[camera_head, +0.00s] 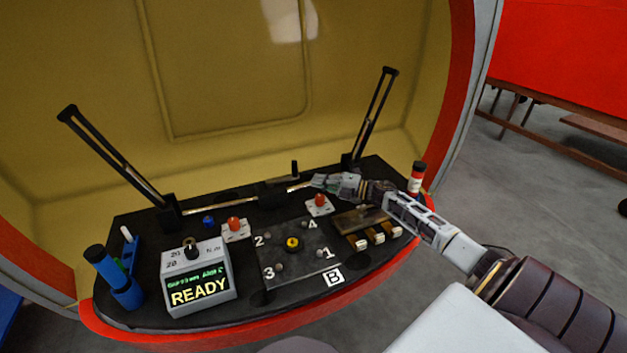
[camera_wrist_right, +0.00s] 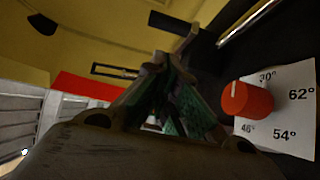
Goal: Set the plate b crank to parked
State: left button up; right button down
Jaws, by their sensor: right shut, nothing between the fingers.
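A dark metal plate marked B (camera_head: 300,252) lies on the console, with a yellow-and-black hub (camera_head: 293,243) and studs numbered 1 to 4. Behind it is a black crank-like part (camera_head: 278,194) with a short upright handle (camera_head: 295,169); I cannot tell for certain that this is the plate b crank. My right gripper (camera_head: 316,182) is shut and empty, just right of that part. Whether they touch is unclear. In the wrist view the right gripper's fingers (camera_wrist_right: 165,72) are close together, left of a red knob (camera_wrist_right: 247,98). My left gripper is not in view.
Two red knobs on white dials (camera_head: 235,225) (camera_head: 319,202) stand near the plate. A READY display box (camera_head: 200,280) and blue holders (camera_head: 122,280) are left. Tall slotted levers (camera_head: 115,155) (camera_head: 375,115) rise behind. A red-and-white bottle (camera_head: 416,178) stands right.

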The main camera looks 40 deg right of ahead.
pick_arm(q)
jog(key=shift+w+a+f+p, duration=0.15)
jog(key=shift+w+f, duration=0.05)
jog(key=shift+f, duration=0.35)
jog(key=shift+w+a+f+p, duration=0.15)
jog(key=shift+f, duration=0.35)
pick_arm(e)
jog(key=v, duration=0.5)
jog(key=shift+d, duration=0.15)
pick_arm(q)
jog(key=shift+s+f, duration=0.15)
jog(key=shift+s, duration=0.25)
